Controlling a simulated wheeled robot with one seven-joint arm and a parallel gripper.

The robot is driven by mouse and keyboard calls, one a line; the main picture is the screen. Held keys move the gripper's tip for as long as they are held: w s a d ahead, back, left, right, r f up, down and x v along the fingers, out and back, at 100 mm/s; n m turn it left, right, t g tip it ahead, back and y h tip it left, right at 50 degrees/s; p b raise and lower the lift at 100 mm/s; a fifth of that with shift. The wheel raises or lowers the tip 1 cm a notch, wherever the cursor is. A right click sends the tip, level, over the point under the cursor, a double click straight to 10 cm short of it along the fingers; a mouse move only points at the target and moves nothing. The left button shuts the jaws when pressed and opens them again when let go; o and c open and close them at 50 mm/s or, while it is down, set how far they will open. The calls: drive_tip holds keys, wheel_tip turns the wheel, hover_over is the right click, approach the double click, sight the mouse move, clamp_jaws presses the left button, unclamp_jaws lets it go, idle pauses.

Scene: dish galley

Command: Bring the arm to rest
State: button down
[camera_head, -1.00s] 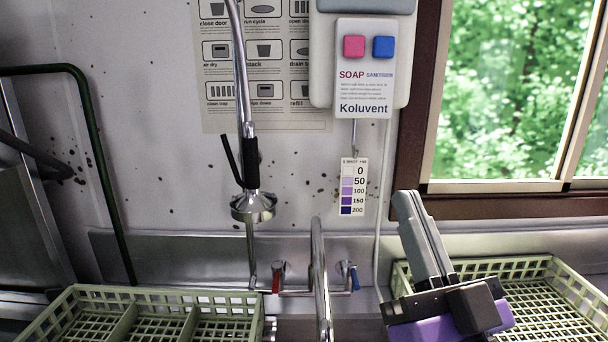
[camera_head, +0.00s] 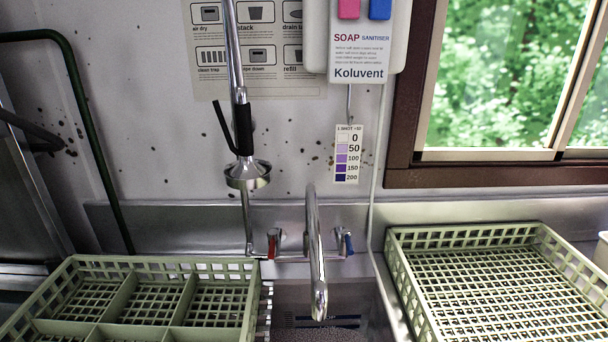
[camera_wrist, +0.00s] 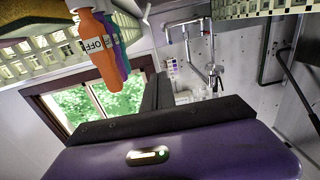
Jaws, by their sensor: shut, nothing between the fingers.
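My gripper (camera_wrist: 157,92) shows only in the wrist view. Its purple body fills the bottom of that view, and its two dark grey fingers lie together with nothing between them. Nothing touches the fingertips. My gripper and arm are out of the head view.
In the head view, a divided green rack (camera_head: 180,262) stands left of the sink and an open green rack (camera_head: 470,232) right of it. The faucet (camera_head: 316,245) and spray head (camera_head: 248,176) stand between. The wrist view, strongly tilted, shows an orange bottle-like thing (camera_wrist: 98,58) labelled "OFF".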

drive_tip(key=s+f+g+h, duration=0.1)
drive_tip(key=s+f+g, duration=0.2)
drive_tip(key=s+f, duration=0.2)
drive_tip(key=s+d, duration=0.1)
drive_tip(key=s, duration=0.2)
drive_tip(key=shift+s+m, duration=0.3)
idle(0.3)
